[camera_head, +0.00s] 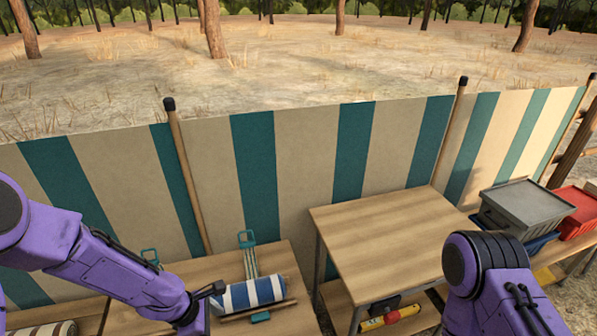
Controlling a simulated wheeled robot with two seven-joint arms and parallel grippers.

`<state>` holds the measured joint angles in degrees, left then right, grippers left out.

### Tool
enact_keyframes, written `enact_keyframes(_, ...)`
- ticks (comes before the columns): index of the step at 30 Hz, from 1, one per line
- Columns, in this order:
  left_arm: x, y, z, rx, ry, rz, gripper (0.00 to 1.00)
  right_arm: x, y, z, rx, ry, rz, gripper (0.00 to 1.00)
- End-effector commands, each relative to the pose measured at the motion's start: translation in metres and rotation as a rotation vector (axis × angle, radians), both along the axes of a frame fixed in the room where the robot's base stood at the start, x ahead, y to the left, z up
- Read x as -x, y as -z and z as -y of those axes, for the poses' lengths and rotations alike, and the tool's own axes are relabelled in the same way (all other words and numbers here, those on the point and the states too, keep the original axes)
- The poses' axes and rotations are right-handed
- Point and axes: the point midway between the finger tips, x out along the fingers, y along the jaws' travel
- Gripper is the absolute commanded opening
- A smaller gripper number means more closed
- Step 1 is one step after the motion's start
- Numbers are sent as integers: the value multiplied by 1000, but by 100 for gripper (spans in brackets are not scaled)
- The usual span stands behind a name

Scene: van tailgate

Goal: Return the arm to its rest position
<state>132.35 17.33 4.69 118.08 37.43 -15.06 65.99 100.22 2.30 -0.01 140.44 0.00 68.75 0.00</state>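My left arm comes in from the left and reaches down to the bottom edge, over the left wooden table (205,268). Its wrist is beside the left end of a blue-and-white striped roll (250,293). The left gripper's fingers lie below the frame, so I cannot see whether they hold anything. My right arm is bent at the lower right, in front of the right wooden table (375,240). Its gripper is also out of the frame.
The right table's top is bare. A yellow-and-red object (390,317) lies on its lower shelf. A grey lidded crate (527,207) and a red crate (580,210) stand at the right. A striped windbreak (300,165) runs behind the tables. Teal straps (248,240) lie behind the roll.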

Motion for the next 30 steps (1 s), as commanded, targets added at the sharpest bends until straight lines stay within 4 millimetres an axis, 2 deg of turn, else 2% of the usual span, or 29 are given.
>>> enact_keyframes(7,-19,4,-11,-116,100,135,100,-1,0,0,0,0,4,43)
enact_keyframes(12,-23,9,-29,-250,191,235,100,-1,0,0,0,0,2,43)
enact_keyframes(16,-16,19,-49,-404,305,305,100,-1,0,0,0,-1,2,43)
enact_keyframes(19,-2,31,-66,-541,427,345,100,-1,0,0,0,-1,2,43)
enact_keyframes(23,36,52,-87,-743,654,369,100,-1,0,0,0,-1,2,43)
enact_keyframes(26,89,72,-101,-881,894,353,100,-1,0,0,0,-1,2,43)
enact_keyframes(27,116,79,-103,-908,987,338,100,-1,0,0,0,-1,2,43)
enact_keyframes(30,167,92,-104,-892,1108,289,100,-1,0,0,0,-1,2,43)
